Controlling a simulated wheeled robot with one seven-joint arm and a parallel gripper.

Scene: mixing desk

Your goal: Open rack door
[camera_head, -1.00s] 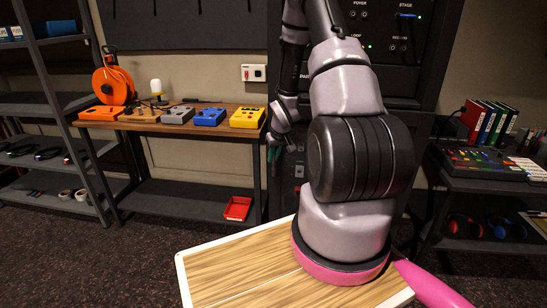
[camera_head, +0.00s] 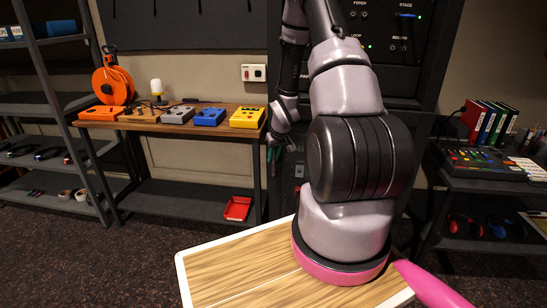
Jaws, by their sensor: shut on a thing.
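The dark rack (camera_head: 423,90) stands at the back, right of centre, with labelled panels, jacks and small lit lights on its upper front. My arm covers much of its front. My gripper (camera_head: 272,156) is at the rack's left side, low, with its fingers pointing down beside the lower front. The fingers look close together, shut on what seems to be the rack door's handle; the grip itself is small and partly hidden. The rack door (camera_head: 299,172) shows only as a dark strip behind my arm and looks closed or nearly so.
A shelf with a mixer (camera_head: 483,161) stands at right. Dark floor is free in front of the bench.

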